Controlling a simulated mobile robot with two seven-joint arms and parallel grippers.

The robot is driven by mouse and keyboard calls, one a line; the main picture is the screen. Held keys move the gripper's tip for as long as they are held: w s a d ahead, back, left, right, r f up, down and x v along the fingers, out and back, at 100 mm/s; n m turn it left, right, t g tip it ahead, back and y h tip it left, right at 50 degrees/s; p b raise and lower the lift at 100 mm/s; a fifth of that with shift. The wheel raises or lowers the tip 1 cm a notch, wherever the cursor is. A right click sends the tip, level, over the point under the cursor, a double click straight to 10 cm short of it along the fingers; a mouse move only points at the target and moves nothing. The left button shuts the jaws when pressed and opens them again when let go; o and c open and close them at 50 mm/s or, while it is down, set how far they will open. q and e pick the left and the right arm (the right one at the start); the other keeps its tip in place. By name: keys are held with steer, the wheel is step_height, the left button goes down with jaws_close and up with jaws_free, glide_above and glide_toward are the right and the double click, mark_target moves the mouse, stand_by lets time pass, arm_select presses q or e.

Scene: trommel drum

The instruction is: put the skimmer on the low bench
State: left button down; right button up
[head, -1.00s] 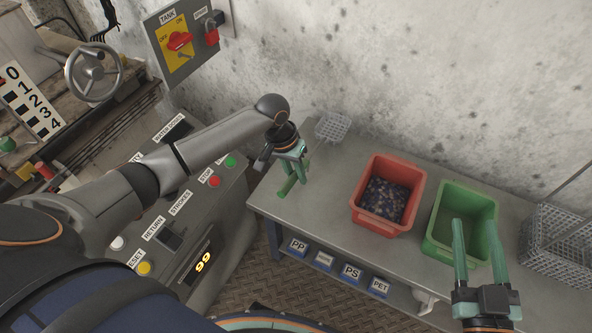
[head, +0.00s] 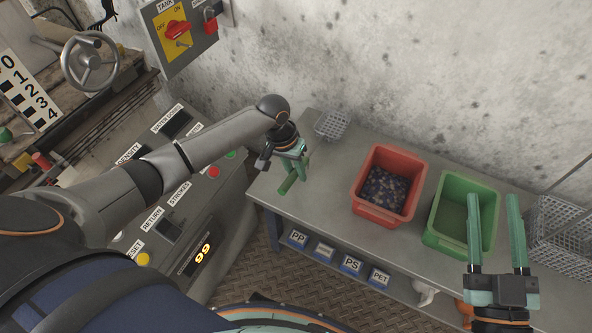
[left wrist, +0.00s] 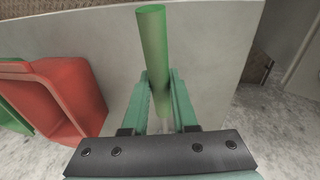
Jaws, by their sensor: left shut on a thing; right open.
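The skimmer's green handle (head: 289,185) is in my left gripper (head: 293,172), which is shut on it. The handle's free end points toward the bench's front edge. In the left wrist view the green handle (left wrist: 153,50) stands out between the fingers. A small wire mesh basket (head: 331,125), apparently the skimmer's head, lies behind the gripper near the wall; the link between them is hidden. The grey low bench (head: 330,190) is beneath. I cannot tell whether the skimmer touches it. My right gripper (head: 494,200) is open and empty, in front of the green bin.
A red bin (head: 364,208) with dark granules and a green bin (head: 434,240) stand on the bench. A larger wire basket (head: 565,235) is at the right. A control console (head: 225,190) stands to the left. The wall closes off the back.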

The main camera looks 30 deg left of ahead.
arm_select(q)
steer(key=shift+f, duration=0.35)
steer(key=c, duration=0.6)
jaws_free()
steer(key=shift+f, duration=0.1)
